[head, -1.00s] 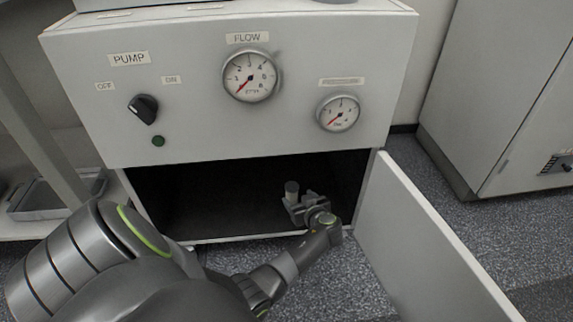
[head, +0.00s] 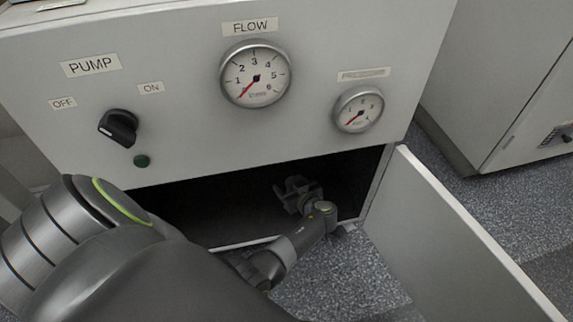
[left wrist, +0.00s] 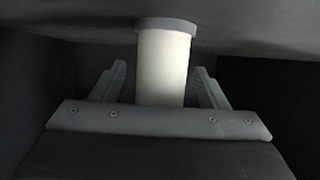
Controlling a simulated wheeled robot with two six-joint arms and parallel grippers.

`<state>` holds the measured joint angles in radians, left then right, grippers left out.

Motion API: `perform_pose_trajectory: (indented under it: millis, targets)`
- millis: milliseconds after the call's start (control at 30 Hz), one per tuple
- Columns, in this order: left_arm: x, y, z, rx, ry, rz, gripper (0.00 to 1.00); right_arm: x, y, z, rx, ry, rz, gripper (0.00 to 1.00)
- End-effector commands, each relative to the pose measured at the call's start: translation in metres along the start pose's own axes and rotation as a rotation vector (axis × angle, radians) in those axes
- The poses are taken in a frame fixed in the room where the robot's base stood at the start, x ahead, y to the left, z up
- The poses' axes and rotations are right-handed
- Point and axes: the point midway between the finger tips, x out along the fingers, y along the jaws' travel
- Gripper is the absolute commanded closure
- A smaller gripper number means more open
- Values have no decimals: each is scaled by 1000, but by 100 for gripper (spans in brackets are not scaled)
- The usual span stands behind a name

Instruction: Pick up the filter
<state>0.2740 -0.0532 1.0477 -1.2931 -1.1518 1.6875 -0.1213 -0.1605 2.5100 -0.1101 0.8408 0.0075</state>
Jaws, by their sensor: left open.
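The filter (left wrist: 163,62) is a pale upright cylinder with a wider grey collar at its top, in the left wrist view. Its top meets a dark surface above. My left gripper (left wrist: 159,76) is open, with one finger on each side of the filter and a visible gap at both sides. In the head view my left gripper (head: 291,188) is inside the dark cabinet opening, and I cannot make out the filter there. My right gripper is not in view.
The pump cabinet (head: 190,120) has a knob (head: 118,127), a flow gauge (head: 255,75) and a smaller gauge (head: 358,110) above the opening. Its door (head: 450,230) stands open to the right of my arm. A grey cabinet (head: 500,90) stands further right.

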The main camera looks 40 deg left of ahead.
Motion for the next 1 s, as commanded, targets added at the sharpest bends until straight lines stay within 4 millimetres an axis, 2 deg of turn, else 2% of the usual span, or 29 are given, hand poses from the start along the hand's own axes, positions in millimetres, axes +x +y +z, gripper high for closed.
perform_pose_trajectory:
  millis: [333,700,1000]
  targets:
    - [-2,0,3,-1,0,-2,32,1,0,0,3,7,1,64]
    - [-2,0,2,-1,0,-1,81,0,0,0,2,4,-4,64]
    - [-3,0,0,-2,1,-1,81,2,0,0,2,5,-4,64]
